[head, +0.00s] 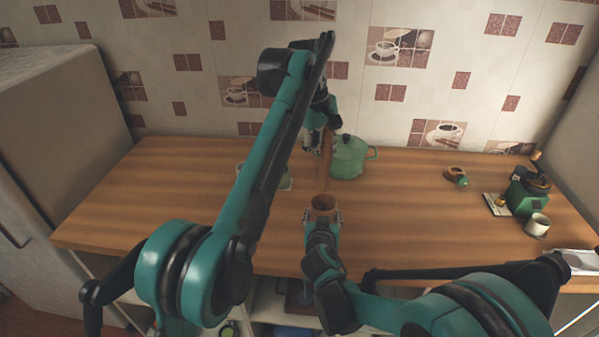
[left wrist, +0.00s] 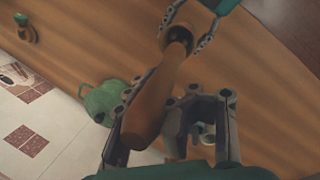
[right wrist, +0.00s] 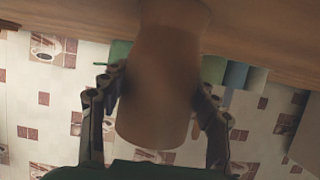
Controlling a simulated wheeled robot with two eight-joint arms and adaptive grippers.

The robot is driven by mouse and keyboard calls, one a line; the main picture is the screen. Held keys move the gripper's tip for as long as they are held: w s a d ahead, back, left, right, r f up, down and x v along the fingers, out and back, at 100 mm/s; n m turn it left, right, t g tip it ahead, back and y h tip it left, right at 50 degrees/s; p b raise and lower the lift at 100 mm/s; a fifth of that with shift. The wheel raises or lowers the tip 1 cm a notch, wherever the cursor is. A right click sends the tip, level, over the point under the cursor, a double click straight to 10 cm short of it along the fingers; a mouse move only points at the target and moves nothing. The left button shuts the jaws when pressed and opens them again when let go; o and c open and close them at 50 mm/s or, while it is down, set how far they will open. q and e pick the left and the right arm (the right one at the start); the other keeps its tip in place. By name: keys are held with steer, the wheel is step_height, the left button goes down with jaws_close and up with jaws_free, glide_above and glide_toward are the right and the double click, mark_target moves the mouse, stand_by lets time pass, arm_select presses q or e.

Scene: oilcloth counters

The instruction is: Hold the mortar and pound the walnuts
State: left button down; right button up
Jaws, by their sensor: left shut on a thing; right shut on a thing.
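A brown wooden mortar (head: 323,203) is between the fingers of my right gripper (head: 322,217), which is shut on it above the front half of the counter. It fills the middle of the right wrist view (right wrist: 160,105). My left gripper (head: 317,137) is shut on a long wooden pestle (left wrist: 150,110), which also shows behind the mortar in the head view (head: 325,160). In the left wrist view the pestle's far end points at the mortar's dark opening (left wrist: 178,36). I cannot tell whether it is inside. No walnuts are visible.
A green kettle (head: 350,158) stands behind the mortar. A pale green dish (head: 284,181) is partly hidden by my left arm. A green grinder (head: 528,190), white cup (head: 537,224) and small brown-green item (head: 455,175) are at right. The counter's left part (head: 150,185) is clear.

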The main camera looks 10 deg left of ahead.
mark_target(321, 190)
arm_select(q)
steer(key=shift+d+f, duration=0.1)
steer(key=shift+d, duration=0.05)
steer(key=shift+s+a+f+x, duration=0.15)
steer(key=shift+a+x, duration=0.15)
steer(key=shift+x, duration=1.2)
steer(key=shift+s+a+x, duration=0.15)
steer(key=shift+a+x, duration=0.15)
steer(key=shift+x, duration=1.2)
steer(key=shift+s+a+f+x, duration=0.15)
steer(key=shift+a+x, duration=0.2)
steer(key=shift+x, duration=1.1)
steer(key=shift+r, duration=0.15)
steer(key=shift+s+v, duration=0.25)
steer(key=shift+v, duration=1.1)
steer(key=shift+f, duration=0.3)
steer(key=shift+a+x, duration=0.2)
steer(key=shift+x, duration=0.75)
steer(key=shift+a+x, duration=0.2)
steer(key=shift+x, duration=0.75)
steer(key=shift+s+f, duration=0.2)
